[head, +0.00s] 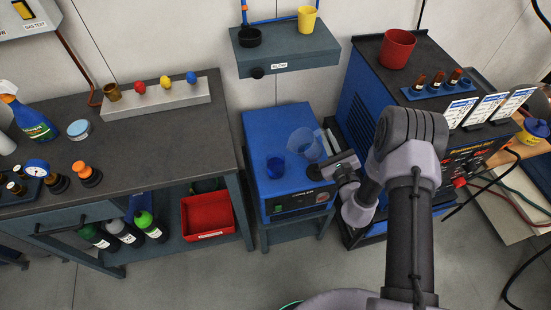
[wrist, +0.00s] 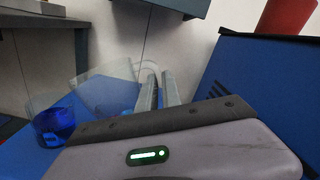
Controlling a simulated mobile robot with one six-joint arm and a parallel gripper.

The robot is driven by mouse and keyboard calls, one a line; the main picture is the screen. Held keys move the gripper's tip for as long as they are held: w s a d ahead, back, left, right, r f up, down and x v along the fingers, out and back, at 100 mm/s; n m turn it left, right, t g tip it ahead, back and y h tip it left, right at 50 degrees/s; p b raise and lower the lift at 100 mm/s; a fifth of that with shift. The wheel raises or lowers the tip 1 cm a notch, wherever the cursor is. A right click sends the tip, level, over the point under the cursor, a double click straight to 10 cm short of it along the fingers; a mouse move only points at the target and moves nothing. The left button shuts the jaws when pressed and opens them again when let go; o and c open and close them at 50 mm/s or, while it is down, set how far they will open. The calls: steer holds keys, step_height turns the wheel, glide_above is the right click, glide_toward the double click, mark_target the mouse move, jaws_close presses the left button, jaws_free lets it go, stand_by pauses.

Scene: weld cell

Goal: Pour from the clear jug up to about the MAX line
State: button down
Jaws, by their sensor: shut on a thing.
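The clear jug (head: 305,145) is in my gripper (head: 329,146), over the top of a blue cabinet. In the wrist view the jug (wrist: 103,84) is tilted to the left, with some blue showing low in it. My gripper (wrist: 159,80) is shut on its handle side. A clear cup (head: 275,168) stands on the cabinet, left of the jug. In the wrist view this cup (wrist: 53,126) is under the jug's left end and holds blue liquid. I cannot make out a MAX line or a falling stream.
The blue cabinet (head: 262,130) stands between a dark workbench (head: 120,150) and a larger blue welding machine (head: 362,90). A wall shelf (head: 290,55) hangs behind and above. A red cup (head: 397,48) stands on the welding machine. A red bin (head: 207,215) sits under the bench.

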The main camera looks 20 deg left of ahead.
steer(key=w+d+f+m+b, duration=0.2)
steer(key=d+f+m+b, duration=0.1)
steer(key=m, duration=0.3)
steer(key=shift+w+d+f, duration=0.4)
steer(key=shift+d+f, duration=0.35)
steer(key=shift+f, duration=0.05)
steer(key=shift+r, duration=0.1)
stand_by(2.2)
